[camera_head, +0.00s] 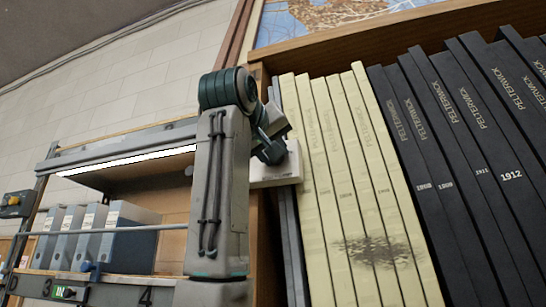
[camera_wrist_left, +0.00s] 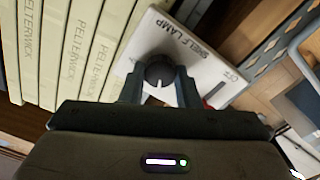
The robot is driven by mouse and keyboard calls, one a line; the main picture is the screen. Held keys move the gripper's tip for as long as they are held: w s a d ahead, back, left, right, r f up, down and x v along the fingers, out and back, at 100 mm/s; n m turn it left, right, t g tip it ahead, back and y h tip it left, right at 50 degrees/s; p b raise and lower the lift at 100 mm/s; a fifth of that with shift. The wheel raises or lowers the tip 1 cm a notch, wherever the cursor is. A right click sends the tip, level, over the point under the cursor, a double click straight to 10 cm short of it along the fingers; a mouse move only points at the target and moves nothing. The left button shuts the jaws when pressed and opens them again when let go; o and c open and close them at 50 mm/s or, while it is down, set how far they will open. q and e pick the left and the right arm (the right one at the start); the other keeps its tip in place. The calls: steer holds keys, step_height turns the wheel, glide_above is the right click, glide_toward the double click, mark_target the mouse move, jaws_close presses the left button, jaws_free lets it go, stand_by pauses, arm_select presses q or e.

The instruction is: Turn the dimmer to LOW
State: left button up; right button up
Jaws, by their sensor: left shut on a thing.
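The dimmer is a white plate (camera_wrist_left: 203,62) marked "SHELF LAMP", with "OFF" lettering towards its right end and a dark round knob (camera_wrist_left: 159,70). A small red mark shows beside the right finger. My left gripper (camera_wrist_left: 159,90) is shut on the knob, one finger on each side. Part of the knob's scale is hidden by the fingers, and I cannot read a LOW mark. In the head view the plate (camera_head: 285,168) sits on the wooden upright, with my left gripper (camera_head: 272,150) against it; the knob is hidden there. My right gripper is not in view.
Cream volumes (camera_head: 345,190) stand close right of the plate, with black volumes (camera_head: 460,160) beyond. A lit strip lamp (camera_head: 130,161) hangs under a shelf at left, above blue-grey binders (camera_head: 95,225). A green-lit label (camera_head: 64,292) is at lower left.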

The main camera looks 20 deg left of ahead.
arm_select(q)
steer(key=shift+w+f+n+b, duration=0.15)
steer(key=shift+n+b, duration=0.7)
steer(key=shift+n, duration=1.95)
steer(key=o, duration=1)
steer(key=shift+c, duration=0.2)
steer(key=shift+s, duration=0.2)
